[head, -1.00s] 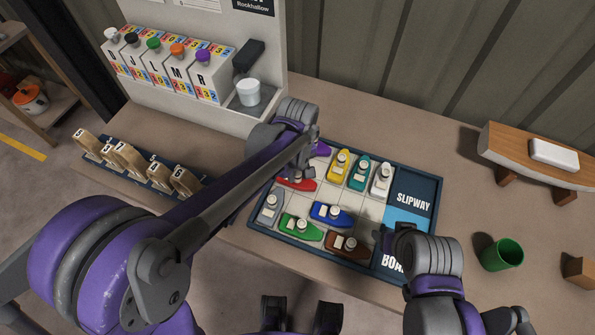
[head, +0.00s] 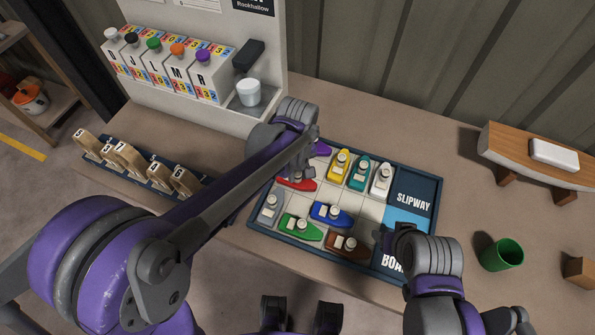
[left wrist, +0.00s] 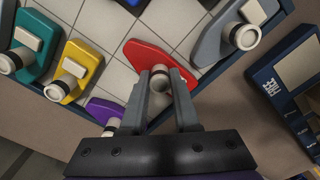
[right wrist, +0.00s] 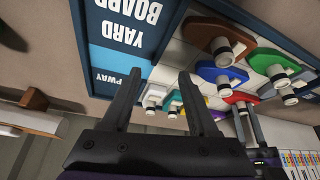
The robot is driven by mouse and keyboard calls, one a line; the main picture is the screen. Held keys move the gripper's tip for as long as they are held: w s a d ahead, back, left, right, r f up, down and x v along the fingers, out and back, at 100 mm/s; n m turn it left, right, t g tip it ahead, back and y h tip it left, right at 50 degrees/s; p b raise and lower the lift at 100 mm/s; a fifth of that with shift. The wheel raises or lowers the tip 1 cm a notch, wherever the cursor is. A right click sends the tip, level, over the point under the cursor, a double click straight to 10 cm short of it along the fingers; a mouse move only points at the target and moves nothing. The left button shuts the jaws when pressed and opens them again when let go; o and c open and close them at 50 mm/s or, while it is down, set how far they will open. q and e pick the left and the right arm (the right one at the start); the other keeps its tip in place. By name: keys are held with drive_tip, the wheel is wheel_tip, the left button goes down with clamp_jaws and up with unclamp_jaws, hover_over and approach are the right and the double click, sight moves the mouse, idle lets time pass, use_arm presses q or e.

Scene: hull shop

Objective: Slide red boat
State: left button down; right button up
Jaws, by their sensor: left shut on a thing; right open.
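The red boat (head: 296,184) lies on the left side of the tiled board (head: 369,215), partly hidden by my left arm in the head view. My left gripper (left wrist: 160,92) is shut on the boat's round white funnel; the red hull (left wrist: 146,55) shows beyond the fingers in the left wrist view. My right gripper (right wrist: 155,78) is open and empty over the board's right end, near the lettered blue panels (right wrist: 122,62).
Yellow (head: 338,165), teal (head: 360,174) and white (head: 381,180) boats stand along the far side, with a purple one (head: 322,149) by my left arm. Grey (head: 270,208), green (head: 300,229), blue (head: 331,215) and brown (head: 347,245) boats lie nearer. Bare tiles (head: 335,195) show mid-board. A green cup (head: 502,254) stands right.

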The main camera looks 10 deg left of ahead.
use_arm(q)
drive_tip(key=shift+d, duration=0.1)
drive_tip(key=s+d, duration=0.3)
drive_tip(key=d, duration=0.7)
drive_tip(key=s+d+b, duration=0.1)
drive_tip(key=s+d, duration=0.1)
drive_tip(key=d, duration=0.8)
drive_tip(key=s+d, duration=0.3)
drive_tip(key=d, duration=0.6)
drive_tip(key=shift+s+d+b, duration=0.35)
drive_tip(key=shift+d+b, duration=0.05)
use_arm(e)
drive_tip(key=shift+s+f, duration=0.2)
drive_tip(key=shift+f, duration=0.8)
drive_tip(key=shift+a, duration=0.15)
use_arm(q)
drive_tip(key=shift+d, duration=0.1)
drive_tip(key=c, duration=1)
unclamp_jaws()
drive_tip(key=o, duration=0.4)
drive_tip(key=shift+d, duration=0.1)
drive_tip(key=shift+c, duration=0.2)
use_arm(e)
drive_tip(key=shift+d, duration=0.2)
use_arm(q)
wheel_tip(320, 180, up, 11)
drive_tip(key=shift+p, duration=0.35)
use_arm(e)
drive_tip(key=shift+r, duration=0.4)
